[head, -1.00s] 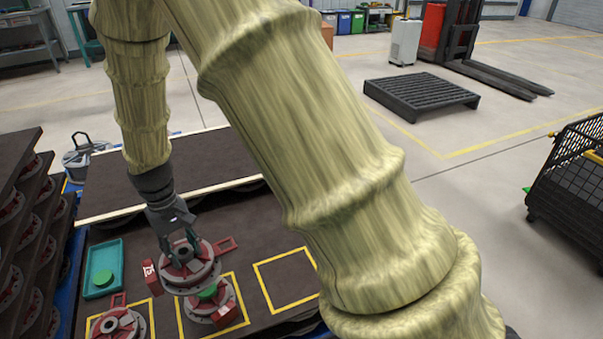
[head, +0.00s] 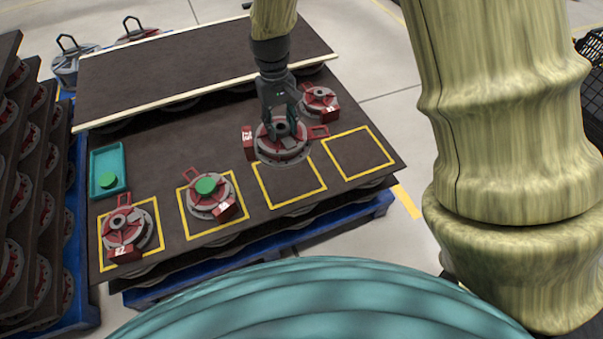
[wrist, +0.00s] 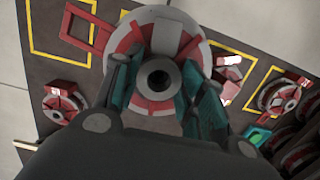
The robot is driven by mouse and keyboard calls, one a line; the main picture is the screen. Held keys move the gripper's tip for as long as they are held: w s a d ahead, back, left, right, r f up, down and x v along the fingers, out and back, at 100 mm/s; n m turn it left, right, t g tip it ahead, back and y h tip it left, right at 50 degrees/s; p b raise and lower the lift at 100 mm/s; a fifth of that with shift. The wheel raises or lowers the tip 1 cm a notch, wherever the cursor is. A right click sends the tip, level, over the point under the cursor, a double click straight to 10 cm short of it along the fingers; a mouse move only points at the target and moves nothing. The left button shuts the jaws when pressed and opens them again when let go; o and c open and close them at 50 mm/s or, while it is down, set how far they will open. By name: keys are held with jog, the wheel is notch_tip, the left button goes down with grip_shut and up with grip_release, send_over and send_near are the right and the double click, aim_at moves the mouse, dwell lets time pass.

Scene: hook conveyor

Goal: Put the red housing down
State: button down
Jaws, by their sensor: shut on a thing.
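My gripper (head: 282,118) is shut on the central hub of a red housing (head: 268,150) with a grey round flange, a red label block and a red loop handle. In the head view this housing covers the back edge of the third yellow square (head: 290,202); the visible part of that square is bare. I cannot tell how high the housing is above the dark board. In the wrist view the held housing (wrist: 192,27) is between both fingers (wrist: 160,88), hub facing the camera.
The fourth yellow square (head: 360,154) is empty. Red housings stand in the first square (head: 128,230) and, with a green cap (head: 206,186), in the second. Another housing (head: 320,98) stands close behind the held one. A teal tray (head: 120,165) holds a green disc. A raised dark shelf (head: 190,70) borders the back.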

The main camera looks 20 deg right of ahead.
jog(key=shift+s+d+f+n, duration=0.1)
jog(key=shift+s+f+n, duration=0.05)
jog(key=shift+f+n, duration=0.2)
jog(key=s+a+f+n+t+h+p, duration=0.15)
jog(key=s+f+n, duration=0.25)
jog(key=f+n, duration=0.45)
jog(key=s+a+f+n+p, duration=0.3)
jog(key=f+n, duration=0.3)
jog(key=n, duration=0.5)
jog(key=shift+w+d+f+b, duration=0.45)
jog(key=shift+w+d+f, duration=0.4)
jog(key=shift+w+d, duration=1)
jog(key=shift+w+d+f+b, duration=0.45)
jog(key=shift+w+d+f, duration=0.65)
jog(key=shift+w, duration=1.3)
jog(key=shift+w+d+f+b, duration=0.45)
jog(key=shift+w+d+f, duration=0.15)
jog(key=shift+w+d, duration=1.4)
jog(key=shift+w+a+f, duration=0.1)
jog(key=shift+a, duration=0.05)
jog(key=c, duration=0.9)
grip_release()
jog(key=shift+o, duration=0.2)
